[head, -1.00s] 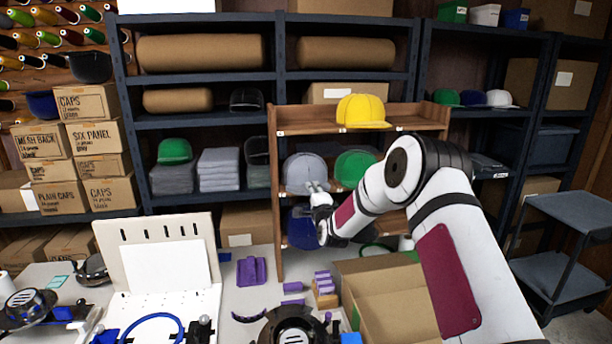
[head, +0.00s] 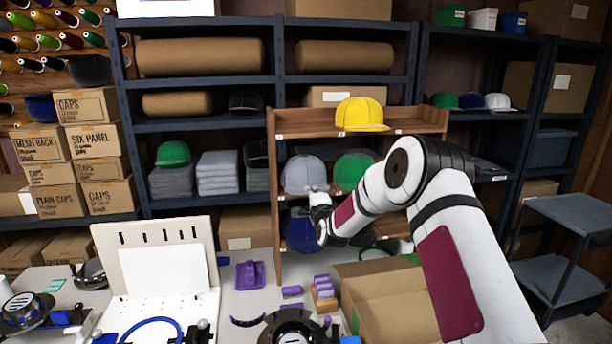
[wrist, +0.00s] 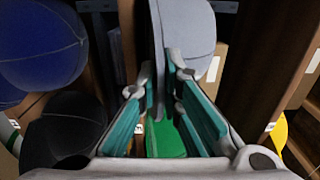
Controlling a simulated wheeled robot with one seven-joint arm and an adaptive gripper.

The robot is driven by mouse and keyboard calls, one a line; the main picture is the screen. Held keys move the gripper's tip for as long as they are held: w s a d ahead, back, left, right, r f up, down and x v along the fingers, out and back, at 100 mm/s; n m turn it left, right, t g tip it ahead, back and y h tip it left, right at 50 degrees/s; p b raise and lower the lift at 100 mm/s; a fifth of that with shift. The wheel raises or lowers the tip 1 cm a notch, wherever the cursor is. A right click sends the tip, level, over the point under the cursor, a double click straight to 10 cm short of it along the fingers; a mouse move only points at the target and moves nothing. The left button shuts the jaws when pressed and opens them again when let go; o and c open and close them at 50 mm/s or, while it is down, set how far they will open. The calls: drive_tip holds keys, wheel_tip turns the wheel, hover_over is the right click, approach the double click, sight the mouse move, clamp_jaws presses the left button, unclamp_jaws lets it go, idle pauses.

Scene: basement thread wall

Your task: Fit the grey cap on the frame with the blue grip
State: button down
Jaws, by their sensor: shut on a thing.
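The grey cap (head: 303,174) sits on the middle level of the wooden shelf, left of a green cap (head: 352,170). My gripper (head: 318,194) is at its front lower edge. In the wrist view my gripper's teal-padded fingers (wrist: 161,72) are shut on the brim of the grey cap (wrist: 188,25). The crown stands beyond the fingertips. I cannot tell which has the blue grip.
A yellow cap (head: 361,114) stands on the shelf top, and a blue cap (head: 300,232) sits below the grey one. An open cardboard box (head: 385,310), a white board (head: 155,265) and purple pieces (head: 250,274) are on the bench. Shelf boards lie close around my gripper.

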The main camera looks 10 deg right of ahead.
drive_tip(key=shift+r, duration=0.65)
drive_tip(key=s+p, duration=1.1)
drive_tip(key=s, duration=0.9)
drive_tip(key=shift+d, duration=0.15)
drive_tip(key=shift+f, duration=0.1)
